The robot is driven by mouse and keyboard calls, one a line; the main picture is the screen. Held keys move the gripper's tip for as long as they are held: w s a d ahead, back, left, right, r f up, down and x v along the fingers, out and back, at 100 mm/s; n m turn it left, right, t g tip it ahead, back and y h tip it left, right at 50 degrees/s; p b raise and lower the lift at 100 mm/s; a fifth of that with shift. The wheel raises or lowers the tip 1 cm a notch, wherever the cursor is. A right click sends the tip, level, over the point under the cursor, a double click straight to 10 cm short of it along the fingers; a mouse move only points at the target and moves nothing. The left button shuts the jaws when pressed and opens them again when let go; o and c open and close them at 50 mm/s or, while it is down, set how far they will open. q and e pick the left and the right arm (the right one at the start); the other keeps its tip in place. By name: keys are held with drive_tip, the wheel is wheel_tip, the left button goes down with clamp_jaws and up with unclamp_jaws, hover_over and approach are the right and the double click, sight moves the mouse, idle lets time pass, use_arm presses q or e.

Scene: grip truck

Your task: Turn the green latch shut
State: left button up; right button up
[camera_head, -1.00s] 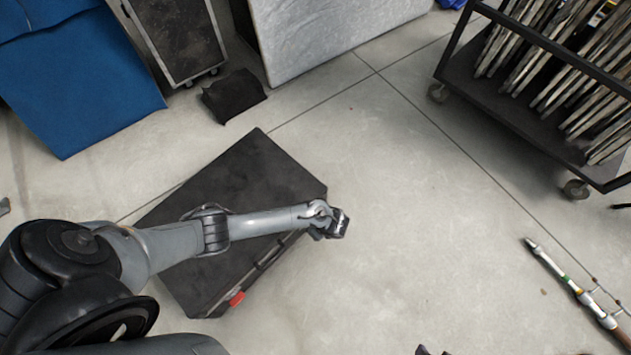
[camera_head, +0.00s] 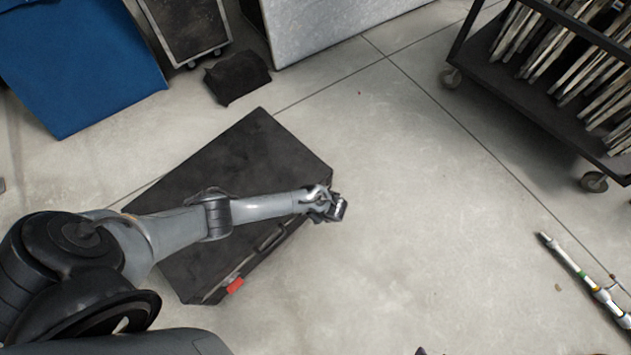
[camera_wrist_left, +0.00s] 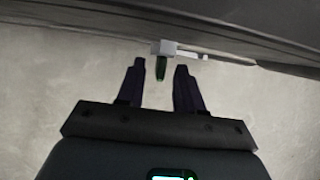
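The green latch (camera_wrist_left: 161,67) shows in the left wrist view on the side of the black case, with a pale metal plate (camera_wrist_left: 168,47) and a bar running right from it. My left gripper (camera_wrist_left: 160,66) is open. Its two dark fingers stand on either side of the green latch, with gaps on both sides. In the head view the black case (camera_head: 262,150) lies on the floor, and my left gripper (camera_head: 338,208) is at its right corner. The green latch is hidden there behind my gripper. A red latch (camera_head: 235,286) and a handle (camera_head: 270,236) show on the same side.
A black cart with stacked boards (camera_head: 480,58) stands at the upper right. A metal pole (camera_head: 580,275) lies at the right. A black bag (camera_head: 238,77) and a blue panel (camera_head: 80,70) are at the upper left. The floor right of the case is clear.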

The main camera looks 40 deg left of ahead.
use_arm(q)
drive_tip(key=shift+w+a+f, duration=0.2)
drive_tip(key=shift+a, duration=0.1)
drive_tip(key=shift+s+d, duration=0.2)
clamp_jaws()
